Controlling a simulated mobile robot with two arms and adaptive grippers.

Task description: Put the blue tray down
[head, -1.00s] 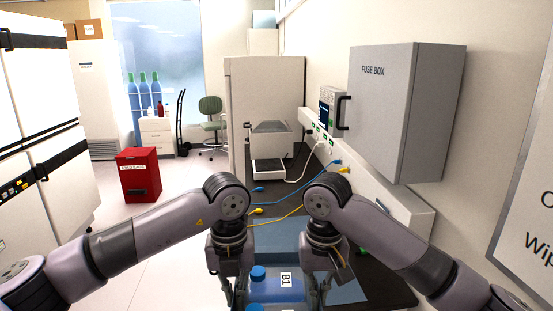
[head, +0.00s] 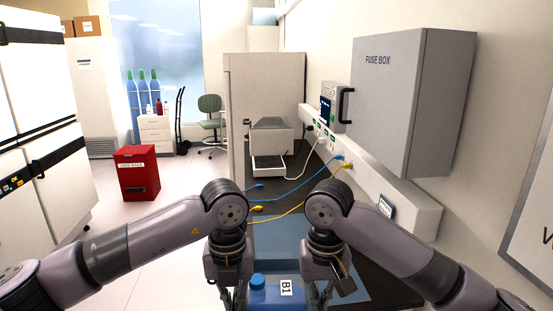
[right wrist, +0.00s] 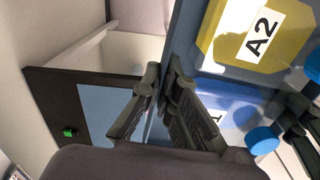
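The blue tray (head: 278,267) is between my two grippers, low in the head view. It carries a blue bottle labelled B1 (head: 285,289) with a blue cap; the right wrist view adds a yellow bottle labelled A2 (right wrist: 235,40). My right gripper (right wrist: 166,75) is shut on the tray's (right wrist: 188,38) edge. My left gripper (head: 233,296) is at the opposite edge and appears shut on it, its fingertips partly hidden. The tray is over the blue mat (head: 283,235) on the dark bench; I cannot tell whether it touches. Its near part is cut off.
Blue and yellow cables (head: 300,184) run from the wall trunking over the bench behind the mat. A grey instrument (head: 270,137) stands at the bench's far end. The fuse box (head: 410,105) juts from the right wall above my right arm. A red bin (head: 137,172) stands on the floor, left.

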